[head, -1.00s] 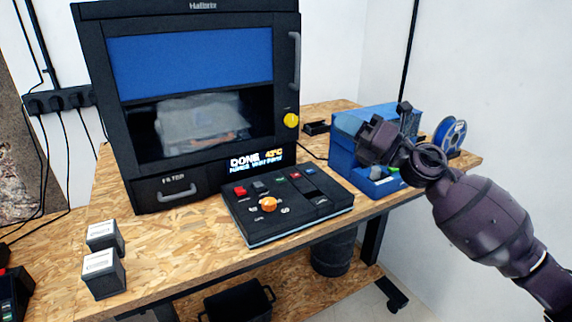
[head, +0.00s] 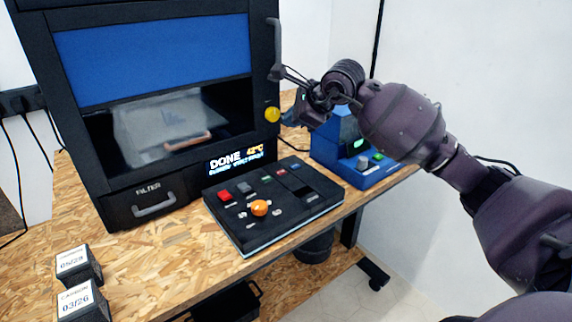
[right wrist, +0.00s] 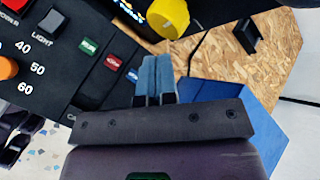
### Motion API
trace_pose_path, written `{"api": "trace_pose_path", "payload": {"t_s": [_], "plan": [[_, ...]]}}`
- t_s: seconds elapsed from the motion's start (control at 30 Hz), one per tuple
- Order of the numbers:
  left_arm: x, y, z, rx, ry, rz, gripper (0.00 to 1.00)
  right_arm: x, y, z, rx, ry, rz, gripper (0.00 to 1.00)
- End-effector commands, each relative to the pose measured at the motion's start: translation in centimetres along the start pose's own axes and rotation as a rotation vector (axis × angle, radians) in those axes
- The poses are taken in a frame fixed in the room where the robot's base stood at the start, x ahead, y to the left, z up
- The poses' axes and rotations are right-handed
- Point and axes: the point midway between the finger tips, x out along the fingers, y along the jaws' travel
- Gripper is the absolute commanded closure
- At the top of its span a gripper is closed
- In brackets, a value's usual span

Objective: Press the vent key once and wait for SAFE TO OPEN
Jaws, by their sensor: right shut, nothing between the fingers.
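The black control panel (head: 275,215) lies on the bench in front of the printer (head: 165,90). It has a red button, an orange knob (head: 259,208) and small green, red and blue keys; the blue key (right wrist: 132,75) is clearest in the right wrist view. I cannot read which is the vent key. The printer display (head: 236,160) reads DONE and about 42°C; its second line is too blurred to read. My right gripper (head: 301,116) is shut and empty, raised beyond the panel's right rear side. Its fingertips (right wrist: 151,66) show beside the panel's key row.
A yellow knob (head: 272,115) sits on the printer front, close to my right gripper, below the door handle (head: 274,50). A blue box (head: 345,160) stands right of the panel. Two carbon boxes (head: 82,300) stand at front left. Bench between is clear.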

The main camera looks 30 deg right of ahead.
Motion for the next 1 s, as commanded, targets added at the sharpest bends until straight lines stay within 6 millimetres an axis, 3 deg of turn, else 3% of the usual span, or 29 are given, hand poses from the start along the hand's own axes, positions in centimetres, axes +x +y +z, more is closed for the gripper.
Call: {"api": "trace_pose_path", "payload": {"t_s": [0.63, 1.0], "plan": [[0.0, 0.0, -0.1, -0.001, 0.003, 0.000, 0.57, 0.2, 0.4, -0.7, -0.036, 0.034, 0.018, 1.00], [0.5, 0.2, 1.2, -0.001, -0.008, 0.001, 0.57, 2.2, 2.0, -2.3, -0.035, 0.034, 0.021, 1.00]]}}
